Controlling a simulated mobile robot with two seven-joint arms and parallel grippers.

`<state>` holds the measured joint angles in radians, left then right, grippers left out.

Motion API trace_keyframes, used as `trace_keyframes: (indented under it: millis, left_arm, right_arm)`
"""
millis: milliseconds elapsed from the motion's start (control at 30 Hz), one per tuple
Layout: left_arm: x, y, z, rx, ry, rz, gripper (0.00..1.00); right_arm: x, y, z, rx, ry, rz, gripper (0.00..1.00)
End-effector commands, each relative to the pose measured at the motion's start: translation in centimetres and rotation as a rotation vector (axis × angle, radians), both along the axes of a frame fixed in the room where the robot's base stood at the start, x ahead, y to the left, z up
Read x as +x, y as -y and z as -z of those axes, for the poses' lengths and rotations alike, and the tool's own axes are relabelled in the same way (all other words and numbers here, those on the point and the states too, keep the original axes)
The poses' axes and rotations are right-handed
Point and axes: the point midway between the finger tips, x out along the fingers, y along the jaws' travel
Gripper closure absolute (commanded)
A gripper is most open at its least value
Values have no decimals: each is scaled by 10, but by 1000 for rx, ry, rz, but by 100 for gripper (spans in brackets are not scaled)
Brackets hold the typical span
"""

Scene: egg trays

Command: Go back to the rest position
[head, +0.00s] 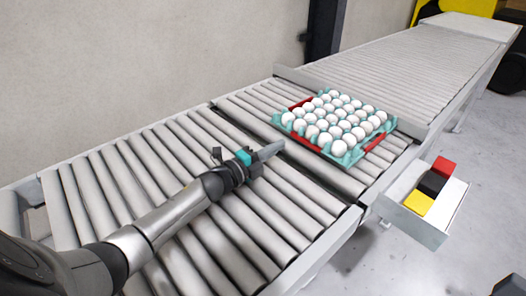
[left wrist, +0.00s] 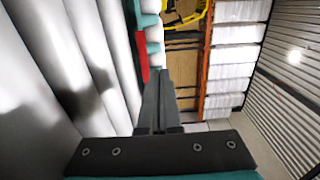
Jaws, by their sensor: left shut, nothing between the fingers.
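A teal egg tray (head: 358,153) full of white eggs sits on the roller conveyor (head: 262,190), with red pieces (head: 376,141) at its sides. My left gripper (head: 273,149) is shut and empty above the rollers, just left of the tray and apart from it. In the left wrist view its two fingers (left wrist: 161,78) are together with nothing between them. A teal edge of the tray (left wrist: 132,18) and a red piece (left wrist: 142,54) show there beyond the fingers. My right gripper cannot be made out.
A small side shelf (head: 416,225) with red, black and yellow blocks (head: 433,185) is fixed to the conveyor's right side. A wall (head: 130,70) runs behind the conveyor. The rollers left of the tray are bare. The left wrist view shows shelving with white boxes (left wrist: 234,55).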

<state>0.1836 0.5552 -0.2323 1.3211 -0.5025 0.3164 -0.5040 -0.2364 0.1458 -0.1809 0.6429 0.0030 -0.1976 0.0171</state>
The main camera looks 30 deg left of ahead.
Motion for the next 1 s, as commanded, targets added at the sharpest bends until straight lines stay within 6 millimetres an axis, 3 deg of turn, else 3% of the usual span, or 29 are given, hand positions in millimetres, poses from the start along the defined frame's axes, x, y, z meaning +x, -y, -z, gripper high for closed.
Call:
trace_keyframes:
  millis: [300, 667, 833, 1000]
  left_arm:
    - [-34, -12, 0, -1, -1, 0, 100]
    - [-40, -14, -2, 0, 0, 0, 100]
    - [-40, -14, -22, 0, 0, 0, 100]
    - [-40, -14, -57, 0, 1, 0, 100]
  right_arm:
    - [-7, -6, -7, 8, -11, -3, 50]
    - [-8, -7, -10, 8, -13, -4, 50]
    - [-9, -7, -29, 8, -14, -5, 50]
    - [-10, -9, -65, 11, -18, -5, 50]
